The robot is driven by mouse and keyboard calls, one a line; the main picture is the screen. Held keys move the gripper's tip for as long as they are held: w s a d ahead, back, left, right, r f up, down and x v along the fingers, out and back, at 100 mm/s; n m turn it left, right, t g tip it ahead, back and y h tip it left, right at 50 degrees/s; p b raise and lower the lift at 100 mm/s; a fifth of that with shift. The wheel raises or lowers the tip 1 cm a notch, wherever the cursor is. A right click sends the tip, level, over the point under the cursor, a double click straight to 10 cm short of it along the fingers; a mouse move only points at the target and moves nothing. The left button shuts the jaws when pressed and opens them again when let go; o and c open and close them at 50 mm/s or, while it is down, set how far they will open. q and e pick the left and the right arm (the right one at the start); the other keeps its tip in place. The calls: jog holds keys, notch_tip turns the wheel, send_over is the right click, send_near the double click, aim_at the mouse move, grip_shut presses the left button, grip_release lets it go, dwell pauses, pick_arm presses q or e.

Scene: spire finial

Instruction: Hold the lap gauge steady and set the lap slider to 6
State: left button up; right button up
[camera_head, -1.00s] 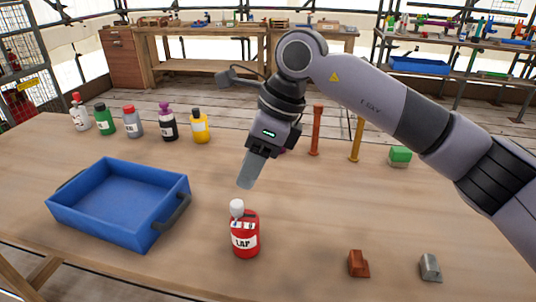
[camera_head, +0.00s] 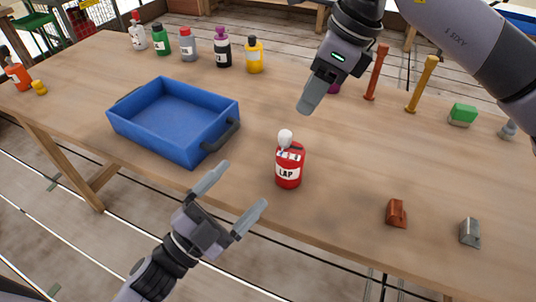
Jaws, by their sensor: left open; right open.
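The lap gauge (camera_head: 289,172) is a red cylinder with a white "LAP" label and a white knob on top. It stands upright near the table's front edge. A slotted light strip shows near its top; the slider's setting is too small to read. My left gripper (camera_head: 238,192) is open and empty, low in front of the table, left of the gauge and apart from it. My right gripper (camera_head: 311,104) hangs above the table behind the gauge, slightly to its right, and touches nothing. Its fingers overlap in this view.
A blue tray (camera_head: 190,146) with dark handles lies left of the gauge. Several bottles line the back left. A brown block (camera_head: 396,214) and a grey block (camera_head: 470,233) lie to the right. A red post (camera_head: 377,72), a yellow post (camera_head: 422,84) and a green block (camera_head: 462,115) stand behind.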

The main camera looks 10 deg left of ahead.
aim_at(278, 156)
pick_arm(q)
jog(key=w+d+m+g, duration=0.1)
jog(key=w+m+g, duration=0.1)
jog(key=m, duration=0.6)
jog(key=w+d+r+m+g, duration=0.1)
jog(key=w+m+g, duration=0.2)
jog(key=m, duration=0.6)
jog(key=w+d+m+g, duration=0.1)
jog(key=w+m+g, duration=0.2)
jog(key=m, duration=0.6)
jog(key=shift+w+d+r, duration=0.1)
jog(key=shift+d+r, duration=0.2)
jog(key=shift+d, duration=0.1)
jog(key=m, duration=0.1)
jog(key=m+g+y, duration=0.1)
jog(key=d+m+y, duration=0.1)
jog(key=m, duration=0.1)
jog(key=shift+f, duration=0.35)
jog(key=shift+f+x, duration=0.2)
jog(key=shift+x, duration=3.45)
jog(key=shift+a, duration=0.1)
